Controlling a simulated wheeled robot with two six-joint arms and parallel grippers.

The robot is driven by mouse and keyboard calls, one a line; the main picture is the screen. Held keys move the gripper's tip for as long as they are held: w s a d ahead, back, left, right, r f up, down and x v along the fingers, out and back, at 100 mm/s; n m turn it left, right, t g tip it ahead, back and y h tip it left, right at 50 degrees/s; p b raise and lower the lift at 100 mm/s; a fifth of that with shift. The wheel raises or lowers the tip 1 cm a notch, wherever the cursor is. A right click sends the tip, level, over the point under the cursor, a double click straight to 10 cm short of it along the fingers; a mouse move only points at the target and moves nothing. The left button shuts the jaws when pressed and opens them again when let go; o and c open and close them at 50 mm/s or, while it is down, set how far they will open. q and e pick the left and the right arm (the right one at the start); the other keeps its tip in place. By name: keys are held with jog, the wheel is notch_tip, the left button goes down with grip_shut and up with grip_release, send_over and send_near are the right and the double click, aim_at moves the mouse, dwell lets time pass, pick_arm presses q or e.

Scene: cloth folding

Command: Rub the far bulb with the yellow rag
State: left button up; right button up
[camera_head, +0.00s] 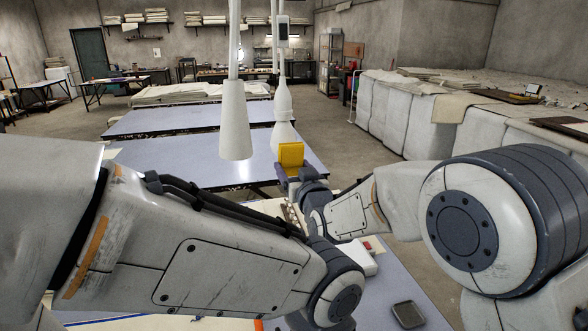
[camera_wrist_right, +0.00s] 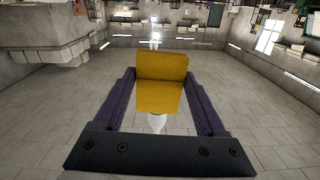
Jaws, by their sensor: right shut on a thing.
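A yellow rag (camera_head: 291,154) is held upright in my right gripper (camera_head: 291,168), which is shut on it. In the right wrist view the rag (camera_wrist_right: 160,70) hangs folded between the two dark fingers. Two white lamps hang down. The near one (camera_head: 235,120) is left of the rag. The far bulb (camera_head: 283,134) is right behind and above the rag, which hides its lower part. I cannot tell whether they touch. A pale rounded thing (camera_wrist_right: 156,123) shows below the rag in the wrist view. My left arm crosses the lower left; its gripper is out of sight.
Pale blue tables (camera_head: 170,158) stretch away behind the lamps. White cloth-covered stacks (camera_head: 410,120) stand on the right. A small dark device (camera_head: 408,314) lies on the near table. My left forearm takes up the lower left, close to my right forearm.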

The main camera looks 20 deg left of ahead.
aim_at(293, 151)
jog(key=shift+x, duration=0.95)
jog(key=shift+r, duration=0.1)
jog(key=shift+s+r+p, duration=0.1)
jog(key=shift+r+p, duration=0.45)
jog(key=shift+r, duration=1.4)
jog(key=shift+f+b, duration=0.15)
jog(key=shift+b, duration=0.35)
notch_tip(293, 151, down, 4)
jog(key=b, duration=0.4)
